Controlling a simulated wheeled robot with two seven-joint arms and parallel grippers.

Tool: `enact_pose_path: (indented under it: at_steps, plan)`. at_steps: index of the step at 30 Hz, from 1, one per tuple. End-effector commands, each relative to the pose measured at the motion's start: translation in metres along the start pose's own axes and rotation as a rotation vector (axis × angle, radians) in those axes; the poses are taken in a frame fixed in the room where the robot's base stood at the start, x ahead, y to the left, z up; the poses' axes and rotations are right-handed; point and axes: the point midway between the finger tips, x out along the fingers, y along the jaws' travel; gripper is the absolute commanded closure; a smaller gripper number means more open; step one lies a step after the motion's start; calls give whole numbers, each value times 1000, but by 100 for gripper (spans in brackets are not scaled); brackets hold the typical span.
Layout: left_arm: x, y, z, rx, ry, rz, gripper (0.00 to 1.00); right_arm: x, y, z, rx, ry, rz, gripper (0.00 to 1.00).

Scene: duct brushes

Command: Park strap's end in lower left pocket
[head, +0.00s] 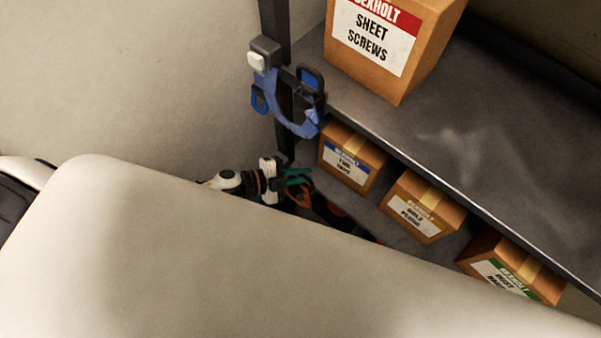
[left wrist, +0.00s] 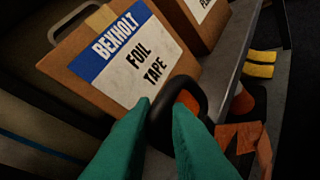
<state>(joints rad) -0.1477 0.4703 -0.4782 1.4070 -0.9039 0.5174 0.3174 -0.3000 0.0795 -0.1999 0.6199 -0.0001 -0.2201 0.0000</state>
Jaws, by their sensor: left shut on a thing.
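My left gripper (head: 298,178) is low beside the shelf post, mostly behind the large pale surface in front. In the left wrist view its green fingers (left wrist: 160,112) are shut on a black loop with an orange inside (left wrist: 187,92), which looks like the strap's end. Orange strap-like material (left wrist: 240,143) lies at the lower right there. Orange also shows under the gripper in the head view (head: 298,196). A blue strap with black, blue-lined loops (head: 290,122) hangs at the post. I cannot make out the lower left pocket. My right gripper is not in view.
A dark post (head: 274,20) stands at the shelf's left end. The upper shelf (head: 470,140) holds a sheet screws box (head: 385,45). Several cartons, including foil tape (left wrist: 130,62), stand on the lower shelf. Yellow bands (left wrist: 260,63) show at right in the wrist view.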

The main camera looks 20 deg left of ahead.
Motion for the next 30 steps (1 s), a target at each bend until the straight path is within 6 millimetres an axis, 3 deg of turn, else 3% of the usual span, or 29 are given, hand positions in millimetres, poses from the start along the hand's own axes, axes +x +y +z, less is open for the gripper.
enact_pose_path:
  at_steps: [27, 28, 30]
  plan:
    - [6, -13, -13, -1, 0, 0, 100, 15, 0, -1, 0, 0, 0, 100]
    - [6, -13, -13, -1, 0, 0, 85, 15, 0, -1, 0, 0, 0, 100]
    - [6, -12, -12, -1, 0, 0, 74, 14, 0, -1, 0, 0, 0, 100]
